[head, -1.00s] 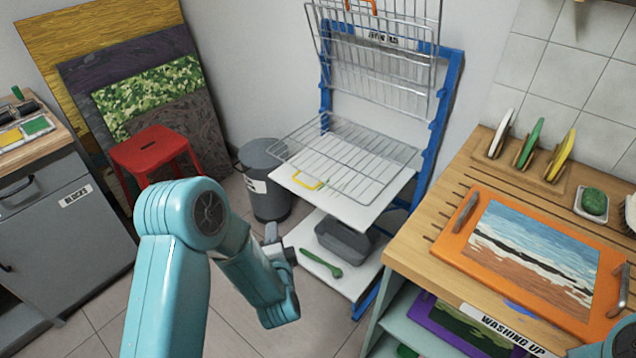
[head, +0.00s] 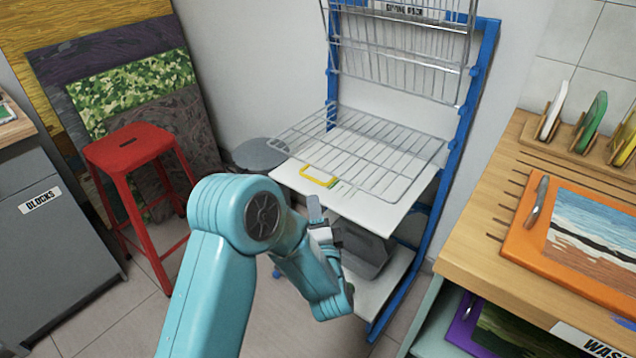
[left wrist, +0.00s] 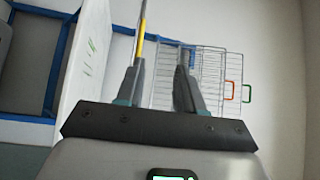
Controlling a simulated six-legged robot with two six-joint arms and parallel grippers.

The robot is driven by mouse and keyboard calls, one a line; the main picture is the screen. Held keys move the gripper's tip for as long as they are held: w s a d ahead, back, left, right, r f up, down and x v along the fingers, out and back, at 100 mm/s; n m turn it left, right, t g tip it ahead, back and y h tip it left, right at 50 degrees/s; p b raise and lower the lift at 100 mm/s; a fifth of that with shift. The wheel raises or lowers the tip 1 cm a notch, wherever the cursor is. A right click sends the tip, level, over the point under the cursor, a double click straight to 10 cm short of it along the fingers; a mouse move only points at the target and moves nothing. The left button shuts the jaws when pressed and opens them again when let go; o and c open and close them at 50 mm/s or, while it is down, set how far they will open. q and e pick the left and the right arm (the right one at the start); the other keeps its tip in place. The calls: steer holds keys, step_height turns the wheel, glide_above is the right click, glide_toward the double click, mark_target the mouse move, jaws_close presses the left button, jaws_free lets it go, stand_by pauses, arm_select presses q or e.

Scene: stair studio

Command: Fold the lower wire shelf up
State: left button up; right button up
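The lower wire shelf (head: 365,150) is folded down, lying level above a white board on the blue drying rack. Its yellow handle (head: 320,175) is at the front left edge. My left gripper (head: 315,208) is just below and in front of that handle. In the left wrist view the left gripper (left wrist: 160,65) is open, its two fingers apart with nothing held. There the shelf shows edge-on, and its yellow handle (left wrist: 138,50) appears by the left finger's tip; whether they touch I cannot tell. My right gripper is in neither view.
An upper wire shelf (head: 400,65) stands folded up on the blue frame (head: 468,120). The white board (head: 385,210) lies under the lower shelf, with a grey tub below. A red stool (head: 130,145) stands left, a wooden counter (head: 480,225) right.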

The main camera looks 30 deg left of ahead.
arm_select(q)
steer(key=f+b+x, duration=0.1)
steer(key=b+x, duration=0.2)
steer(key=x, duration=0.4)
steer(key=w+f+b+x, duration=0.1)
steer(key=f+b+x, duration=0.1)
steer(key=x, duration=0.6)
steer(key=shift+w+b, duration=0.25)
steer(key=shift+b, duration=0.15)
steer(key=shift+d+f, duration=0.1)
steer(key=shift+d, duration=0.05)
steer(key=shift+c, duration=0.3)
jaws_close()
